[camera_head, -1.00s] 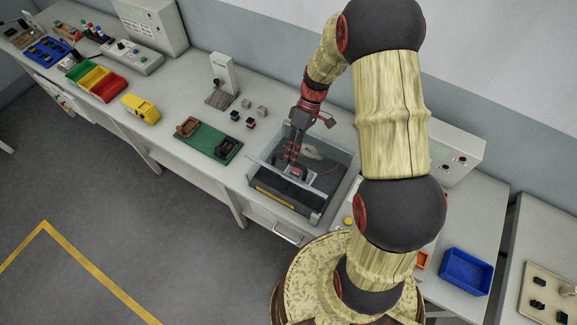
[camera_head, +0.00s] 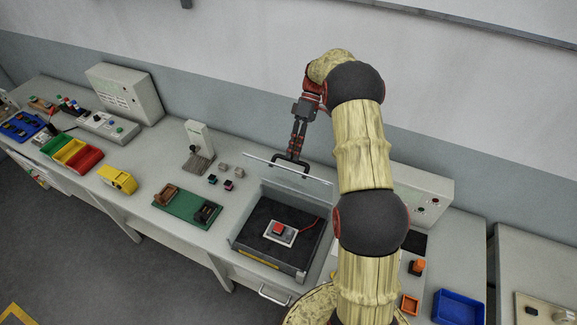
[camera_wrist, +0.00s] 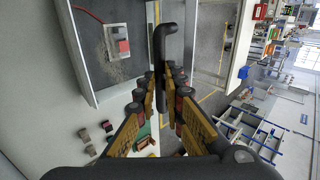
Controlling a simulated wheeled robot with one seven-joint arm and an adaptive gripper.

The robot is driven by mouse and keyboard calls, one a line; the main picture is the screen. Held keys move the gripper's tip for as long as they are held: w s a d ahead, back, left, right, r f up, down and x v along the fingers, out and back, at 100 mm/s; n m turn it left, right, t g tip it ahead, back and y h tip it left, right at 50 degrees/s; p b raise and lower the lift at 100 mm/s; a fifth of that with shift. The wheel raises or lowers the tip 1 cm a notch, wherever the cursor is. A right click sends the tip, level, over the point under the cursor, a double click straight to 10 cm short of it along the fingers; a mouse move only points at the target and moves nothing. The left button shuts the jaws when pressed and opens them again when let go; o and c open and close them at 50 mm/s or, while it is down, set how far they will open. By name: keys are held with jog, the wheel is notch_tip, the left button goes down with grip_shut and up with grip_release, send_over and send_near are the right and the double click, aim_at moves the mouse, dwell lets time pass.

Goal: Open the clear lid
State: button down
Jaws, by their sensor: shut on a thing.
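The clear lid (camera_head: 262,166) stands raised along the back edge of the open-topped box (camera_head: 262,269). My gripper (camera_head: 289,160) is at the lid's upper edge, shut on its dark handle (camera_head: 303,166). In the wrist view my gripper's fingers (camera_wrist: 163,95) close around the black handle (camera_wrist: 168,40). Inside the box, on a dark floor, is a grey device with a red button (camera_head: 279,230) and a red wire; it also shows in the wrist view (camera_wrist: 118,40). The lid's pane is hard to make out in the wrist view.
Left of the box lie a green board (camera_head: 183,207) with two parts and several small blocks (camera_head: 224,178). A grey stand (camera_head: 198,140) is behind them. The air above the box is clear.

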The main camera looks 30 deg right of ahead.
jog(key=shift+w+d+f, duration=0.35)
jog(key=shift+d+f, duration=0.3)
jog(key=shift+d, duration=0.15)
jog(key=shift+w+d+f, duration=0.35)
jog(key=shift+d+f, duration=0.3)
jog(key=shift+d, duration=0.1)
jog(key=c, duration=1.6)
grip_release()
jog(key=shift+w+d+f, duration=0.15)
jog(key=shift+w+f, duration=0.05)
jog(key=shift+w, duration=0.15)
jog(key=shift+r, duration=0.15)
jog(key=shift+c, duration=0.3)
jog(key=shift+c, duration=0.3)
jog(key=shift+r, duration=0.1)
